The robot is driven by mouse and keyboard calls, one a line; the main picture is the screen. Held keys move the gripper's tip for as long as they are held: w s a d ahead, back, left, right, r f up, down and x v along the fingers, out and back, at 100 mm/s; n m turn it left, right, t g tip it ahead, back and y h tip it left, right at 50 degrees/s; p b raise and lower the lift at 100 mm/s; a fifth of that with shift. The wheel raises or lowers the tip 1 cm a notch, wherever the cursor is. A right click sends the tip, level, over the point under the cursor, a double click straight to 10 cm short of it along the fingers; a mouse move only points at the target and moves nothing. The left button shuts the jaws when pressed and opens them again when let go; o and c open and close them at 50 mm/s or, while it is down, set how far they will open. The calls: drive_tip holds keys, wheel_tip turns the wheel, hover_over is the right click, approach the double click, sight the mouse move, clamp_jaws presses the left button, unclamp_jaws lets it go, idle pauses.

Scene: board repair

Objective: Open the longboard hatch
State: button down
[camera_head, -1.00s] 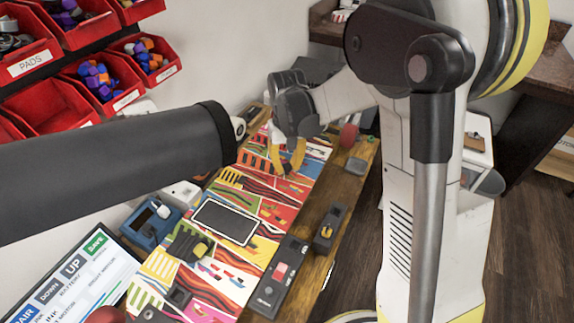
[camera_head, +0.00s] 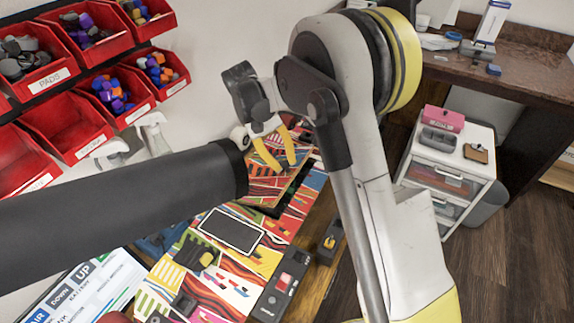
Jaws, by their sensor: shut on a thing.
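The longboard (camera_head: 265,262) lies on the wooden workbench, with a bright patterned deck in red, yellow and black. My gripper (camera_head: 277,166) has yellow fingers and is shut on the longboard hatch (camera_head: 267,187), a patterned panel toward the board's far end. The hatch is tilted up, and a dark gap shows along its near and right edges. My arm hides part of the board's far end. The exact contact of the fingertips is too small to tell.
A dark rectangular panel (camera_head: 232,231) lies on the deck. Black devices (camera_head: 283,284) and (camera_head: 330,240) sit on the bench's right side. Red part bins (camera_head: 110,95) hang at the left. A white drawer cabinet (camera_head: 448,165) stands at the right, with open floor before it.

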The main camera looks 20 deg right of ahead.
drive_tip(key=shift+w+a+r, duration=0.15)
drive_tip(key=shift+w+r, duration=0.05)
drive_tip(key=shift+g+h, duration=0.3)
drive_tip(key=c, duration=1.2)
unclamp_jaws()
drive_tip(key=shift+o, duration=0.2)
drive_tip(key=v, duration=1.2)
drive_tip(key=shift+c, duration=0.4)
